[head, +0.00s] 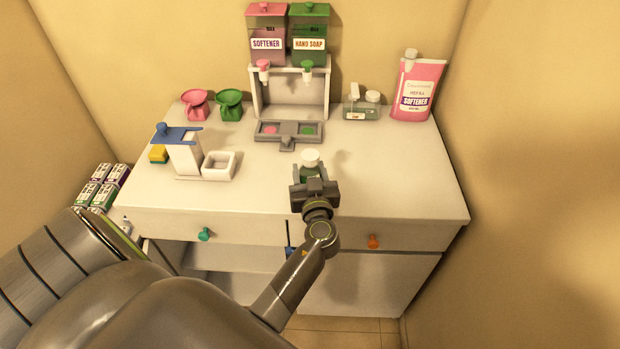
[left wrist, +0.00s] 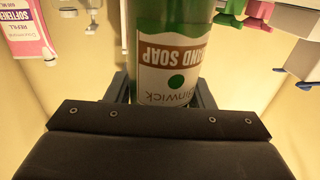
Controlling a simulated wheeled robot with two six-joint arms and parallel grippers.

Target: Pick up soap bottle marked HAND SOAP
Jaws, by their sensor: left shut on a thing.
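The soap bottle marked HAND SOAP is green with a white and brown label and fills the upper middle of the left wrist view (left wrist: 175,70), where its label appears upside down. In the head view its white cap and green shoulder (head: 310,170) show just beyond my left gripper (head: 314,187), near the front middle of the white counter (head: 400,180). My left gripper is shut on the bottle, with a finger on each side of it. I cannot tell whether the bottle's base touches the counter. My right gripper is not in view.
A dispenser stand (head: 328,90) with pink SOFTENER (head: 266,45) and green HAND SOAP (head: 309,45) tanks stands at the back. A pink softener pouch (head: 418,88) and clear pump bottle (head: 361,105) are right of it. Pink (head: 196,104) and green (head: 230,104) funnels stand left. Counter right is clear.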

